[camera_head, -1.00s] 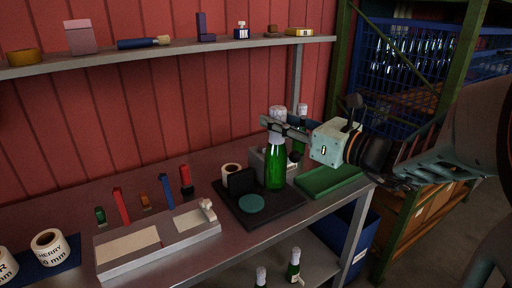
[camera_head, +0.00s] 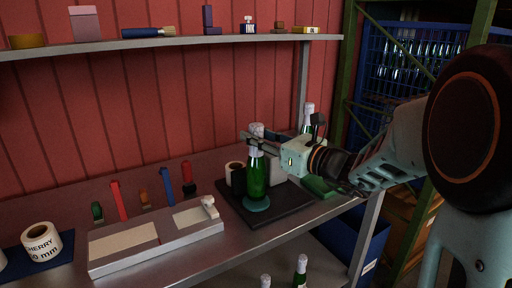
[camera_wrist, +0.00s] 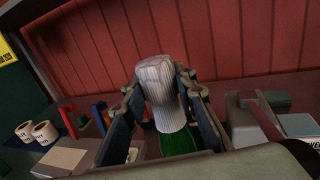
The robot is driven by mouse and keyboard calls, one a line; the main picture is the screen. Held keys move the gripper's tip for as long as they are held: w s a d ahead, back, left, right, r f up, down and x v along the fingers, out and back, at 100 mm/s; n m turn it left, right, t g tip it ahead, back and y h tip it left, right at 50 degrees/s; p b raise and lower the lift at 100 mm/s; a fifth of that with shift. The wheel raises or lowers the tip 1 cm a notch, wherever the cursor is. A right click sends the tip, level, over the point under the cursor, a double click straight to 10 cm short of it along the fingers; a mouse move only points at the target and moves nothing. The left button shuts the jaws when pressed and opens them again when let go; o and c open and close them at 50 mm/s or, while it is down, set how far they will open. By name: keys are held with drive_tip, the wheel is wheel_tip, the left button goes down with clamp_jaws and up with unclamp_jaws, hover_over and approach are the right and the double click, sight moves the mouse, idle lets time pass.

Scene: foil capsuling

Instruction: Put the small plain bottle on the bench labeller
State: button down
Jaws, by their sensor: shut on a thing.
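A green bottle (camera_head: 256,180) with a pale foil-covered neck is upright in my gripper (camera_head: 257,139). The fingers are shut on its neck, and the wrist view shows the ribbed pale foil (camera_wrist: 163,98) between both fingers, with green glass below. The bench labeller appears to be the dark base plate (camera_head: 274,213) with a round teal pad (camera_head: 257,205) and a grey housing (camera_head: 278,168). The bottle's bottom is right at the pad; I cannot tell whether it touches or hovers just above. The bottle partly hides the pad and the black block behind.
Another foil-necked bottle (camera_head: 308,119) stands behind my gripper. A green tray (camera_head: 318,187) lies to the right, partly hidden by my arm. A long grey fixture (camera_head: 155,238) and label rolls (camera_head: 41,243) are to the left. More bottles (camera_head: 301,271) stand on the lower shelf.

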drive_tip(key=shift+f, duration=0.6)
drive_tip(key=c, duration=1.6)
unclamp_jaws()
drive_tip(key=shift+f, duration=0.1)
drive_tip(key=shift+r, duration=0.2)
drive_tip(key=v, duration=1.2)
